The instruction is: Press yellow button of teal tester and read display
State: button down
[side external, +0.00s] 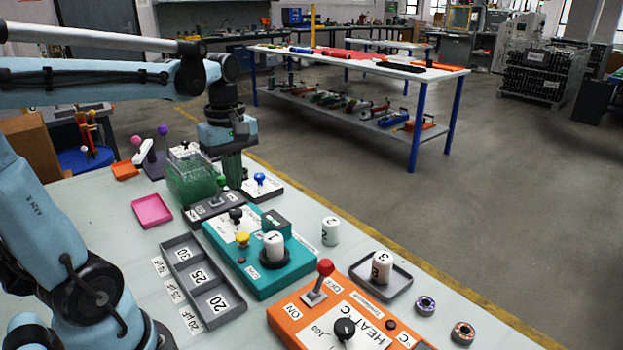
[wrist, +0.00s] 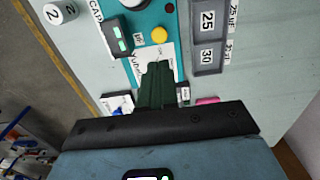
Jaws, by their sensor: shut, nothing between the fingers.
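The teal tester (side external: 290,276) sits on the table and also shows in the wrist view (wrist: 148,17). Its yellow button (side external: 242,239) stands clear, and it shows in the wrist view (wrist: 159,34) just beyond my fingertips. A dark display box (side external: 277,222) is on the tester; in the wrist view its small screen (wrist: 118,38) glows pale green, but I cannot read it. A white cylinder marked 1 (side external: 273,245) stands in the tester's black round holder. My gripper (side external: 230,176) is shut and empty, behind the tester near the green box. The wrist view shows its dark fingers together (wrist: 159,70).
A grey tray (side external: 203,283) marked 30, 25 and 20 lies left of the tester. The orange heater box (side external: 291,312) with a red lever (side external: 325,268) is in front. White cylinders 2 (side external: 330,231) and 3 (side external: 382,266) stand right. A green clear box (side external: 190,180) is near my gripper.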

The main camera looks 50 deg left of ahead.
aim_at(242, 235)
notch_tip(242, 235, down, 12)
jog(key=shift+r, duration=0.2)
dwell(0.4)
jog(key=shift+f, duration=1)
notch_tip(242, 235, up, 14)
jog(key=shift+r, duration=0.2)
dwell(0.6)
dwell(0.5)
